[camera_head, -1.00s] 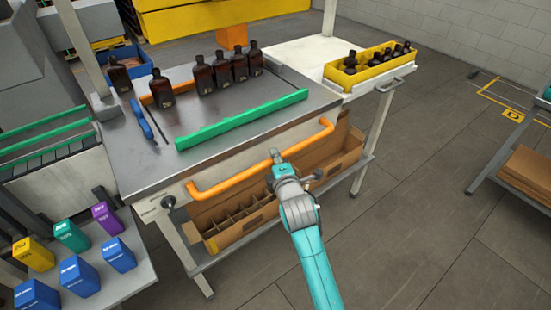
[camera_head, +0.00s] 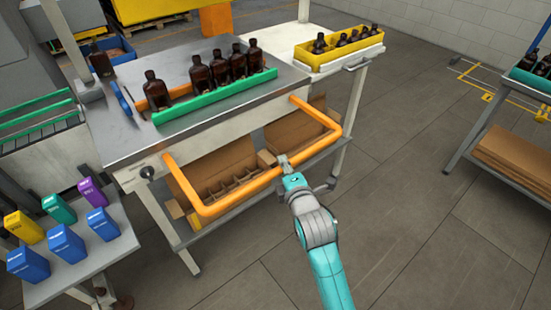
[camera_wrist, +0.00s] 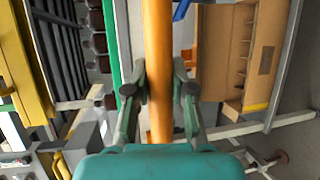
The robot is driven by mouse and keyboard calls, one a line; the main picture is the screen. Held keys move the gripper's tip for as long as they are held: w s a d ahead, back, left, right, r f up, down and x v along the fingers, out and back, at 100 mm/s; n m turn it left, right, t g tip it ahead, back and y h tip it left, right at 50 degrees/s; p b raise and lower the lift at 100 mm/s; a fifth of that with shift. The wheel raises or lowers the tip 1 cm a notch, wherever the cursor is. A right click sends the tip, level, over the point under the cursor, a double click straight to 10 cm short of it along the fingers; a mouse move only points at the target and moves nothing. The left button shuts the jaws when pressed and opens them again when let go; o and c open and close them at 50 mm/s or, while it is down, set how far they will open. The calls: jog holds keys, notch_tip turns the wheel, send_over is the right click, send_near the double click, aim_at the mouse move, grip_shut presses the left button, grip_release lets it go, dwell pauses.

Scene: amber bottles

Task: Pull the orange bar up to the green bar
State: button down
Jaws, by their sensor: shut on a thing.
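The orange handle (camera_head: 232,203) is a U-shaped bar that sticks out from the front of the steel table. My gripper (camera_head: 284,161) is shut on its front rail; in the wrist view the rail (camera_wrist: 158,40) runs between the two fingers (camera_wrist: 160,90). On the tabletop, a thin orange bar (camera_head: 181,91) shows in part behind a row of several amber bottles (camera_head: 201,75). The green bar (camera_head: 215,96) lies along the front of the tabletop. The bottles stand right behind it, close to it or touching; the orange bar is close behind them, mostly hidden.
A carton with dividers (camera_head: 222,180) sits on the shelf below the handle. A yellow crate of bottles (camera_head: 339,50) stands on the white side table at right. Coloured boxes (camera_head: 66,241) stand on a low table at left.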

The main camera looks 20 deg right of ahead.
jog(key=shift+s+d, duration=0.2)
jog(key=shift+s, duration=0.45)
jog(key=shift+s+d, duration=0.25)
jog(key=shift+s, duration=0.4)
jog(key=shift+s+d, duration=0.2)
jog(key=shift+s, duration=0.45)
jog(key=c, duration=1)
grip_release()
jog(key=s, duration=0.4)
jog(key=s+r, duration=0.1)
jog(key=s, duration=0.2)
jog(key=s+a+r, duration=0.1)
jog(key=s, duration=0.3)
jog(key=shift+s, duration=0.35)
